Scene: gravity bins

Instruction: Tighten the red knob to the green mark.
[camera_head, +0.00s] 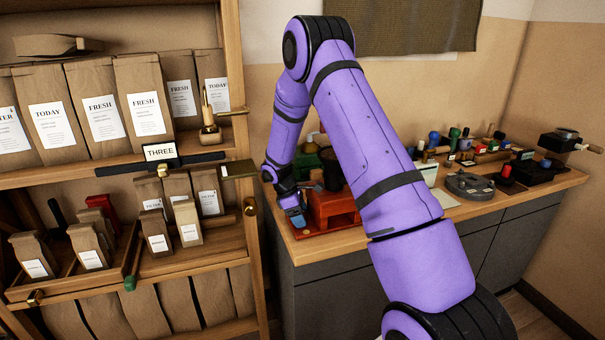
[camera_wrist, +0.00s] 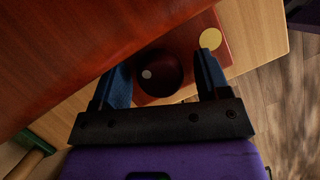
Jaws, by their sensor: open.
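A dark, reddish-black round knob (camera_wrist: 165,84) with a pale dot sits on a red base plate (camera_wrist: 225,62) in the wrist view. A yellow disc (camera_wrist: 210,38) lies on the plate, right of the knob. My gripper (camera_wrist: 163,72) is open, one blue finger on each side of the knob; I cannot tell whether they touch it. In the head view my gripper (camera_head: 294,216) is low at the front left of the red machine (camera_head: 332,206), and the knob there is hidden. I cannot make out a green mark.
The wooden counter (camera_head: 470,208) holds a round grey device (camera_head: 468,184), a small red-topped item (camera_head: 506,173) and a row of small tools and bottles. A shelf (camera_head: 75,172) with paper bags stands close on the left. A green-ended rod (camera_head: 130,283) juts from it.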

